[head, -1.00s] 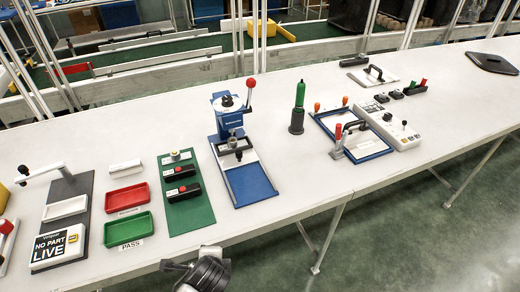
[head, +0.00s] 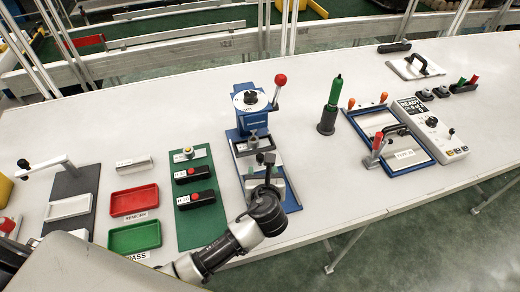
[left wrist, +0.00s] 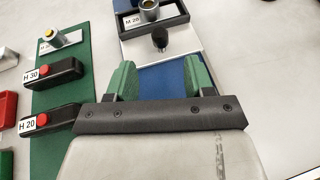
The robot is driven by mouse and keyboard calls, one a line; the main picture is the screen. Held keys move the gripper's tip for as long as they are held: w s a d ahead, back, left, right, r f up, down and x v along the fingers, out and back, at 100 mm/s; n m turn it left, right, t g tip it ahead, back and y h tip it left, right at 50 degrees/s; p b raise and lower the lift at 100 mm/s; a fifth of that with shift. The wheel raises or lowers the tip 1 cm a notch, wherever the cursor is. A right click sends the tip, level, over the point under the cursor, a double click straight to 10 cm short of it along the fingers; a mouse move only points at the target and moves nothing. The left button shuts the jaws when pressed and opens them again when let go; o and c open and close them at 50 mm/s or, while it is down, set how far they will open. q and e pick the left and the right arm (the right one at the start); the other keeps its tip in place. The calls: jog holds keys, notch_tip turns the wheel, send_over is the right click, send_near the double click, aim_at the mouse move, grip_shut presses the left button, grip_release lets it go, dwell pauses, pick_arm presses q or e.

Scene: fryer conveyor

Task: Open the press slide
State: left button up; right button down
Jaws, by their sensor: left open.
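The blue press (head: 252,112) stands on the table with a red-knobbed lever at its right. Its slide, a dark frame on a pale plate, shows just in front of the press, partly hidden by my arm. In the left wrist view the slide (left wrist: 180,42) carries an "M 20" label and has an upright black knob (left wrist: 160,38). My left gripper (left wrist: 160,80) has two green fingers spread apart over the blue base, with the knob beyond the fingertips, not between them. In the head view the left gripper (head: 265,178) is over the press base. My right gripper is not in view.
Left of the press lies a green board (head: 200,222) with black H 30 and H 20 blocks. Red (head: 134,200) and green (head: 134,237) trays lie further left. A green-topped bottle (head: 331,105) and a blue-framed fixture (head: 425,158) stand to the right.

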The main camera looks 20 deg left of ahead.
aim_at(261, 158)
pick_arm(q)
jog(key=x, duration=0.3)
jog(key=shift+w+a, duration=0.1)
jog(key=shift+w, duration=0.05)
jog(key=x, duration=0.4)
jog(key=shift+w+a+f, duration=0.1)
jog(key=shift+w+f, duration=0.15)
jog(key=shift+w, duration=0.05)
jog(key=shift+w+a+f, duration=0.15)
jog(key=shift+w+a, duration=0.05)
jog(key=shift+w, duration=0.25)
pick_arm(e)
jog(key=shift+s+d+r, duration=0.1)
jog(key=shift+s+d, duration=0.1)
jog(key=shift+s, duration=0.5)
pick_arm(q)
grip_shut()
jog(key=shift+d, duration=0.1)
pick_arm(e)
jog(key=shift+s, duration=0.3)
